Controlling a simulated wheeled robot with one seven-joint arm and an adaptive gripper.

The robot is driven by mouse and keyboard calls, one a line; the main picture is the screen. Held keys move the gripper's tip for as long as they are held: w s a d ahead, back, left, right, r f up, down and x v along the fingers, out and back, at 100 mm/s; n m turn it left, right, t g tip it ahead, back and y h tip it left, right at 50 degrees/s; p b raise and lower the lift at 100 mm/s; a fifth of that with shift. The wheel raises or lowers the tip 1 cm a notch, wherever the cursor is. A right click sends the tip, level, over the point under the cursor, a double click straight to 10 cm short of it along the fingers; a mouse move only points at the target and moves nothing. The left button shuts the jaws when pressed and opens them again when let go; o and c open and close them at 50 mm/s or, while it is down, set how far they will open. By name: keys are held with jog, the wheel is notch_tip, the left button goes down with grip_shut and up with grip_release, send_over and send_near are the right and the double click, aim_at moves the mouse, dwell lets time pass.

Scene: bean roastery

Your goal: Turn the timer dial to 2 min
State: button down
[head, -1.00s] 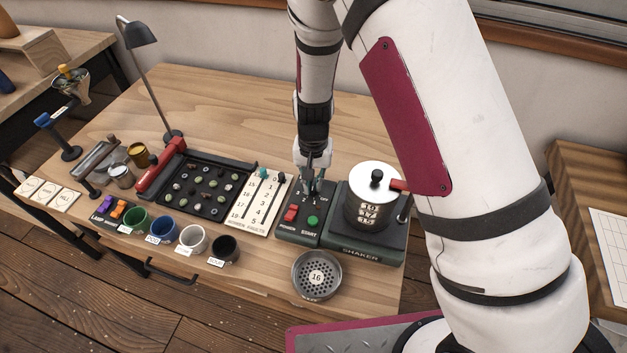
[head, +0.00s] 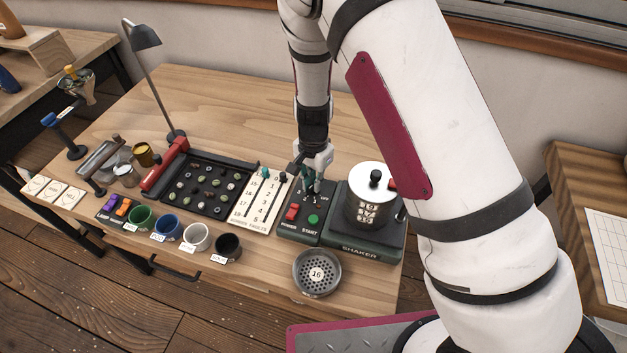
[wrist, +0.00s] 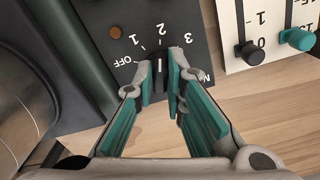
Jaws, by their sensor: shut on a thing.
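The timer dial (wrist: 160,64) is a small black knob on the dark control panel (wrist: 95,20). In the wrist view it sits between my fingertips, which partly hide it. Its white pointer line stands nearly straight up in that view, toward the 2 mark. OFF and 1 are printed to the left of the 2, and 3 to the right. My gripper (wrist: 161,75) has teal-padded fingers and is shut on the dial. In the head view my gripper (head: 312,190) reaches down onto the back of the panel, and the dial is mostly hidden there.
The red POWER switch (head: 292,212) and green START button (head: 313,219) are in front of my gripper. The shaker (head: 365,246) with its lidded canister (head: 366,205) stands close on the right. The slider board (head: 259,207) lies on the left. Bare tabletop lies behind.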

jog(key=c, duration=1.6)
grip_release()
jog(key=shift+c, duration=0.2)
jog(key=shift+r, duration=0.1)
notch_tip(320, 180, up, 12)
jog(key=s+d+r+n+t+y, duration=0.1)
jog(key=s+d+r+n, duration=0.1)
jog(key=s+d+r, duration=0.4)
jog(key=s+d+r+n+t, duration=0.15)
jog(key=s+r, duration=0.25)
jog(key=r, duration=0.4)
jog(key=s+d+r+n+y, duration=0.1)
jog(key=s+d+r+n, duration=0.15)
jog(key=s+r, duration=0.45)
jog(key=s+d+r+n+t+h, duration=0.2)
jog(key=s+d, duration=0.3)
jog(key=s, duration=0.3)
jog(key=shift+s+r, duration=0.2)
jog(key=shift+r, duration=0.1)
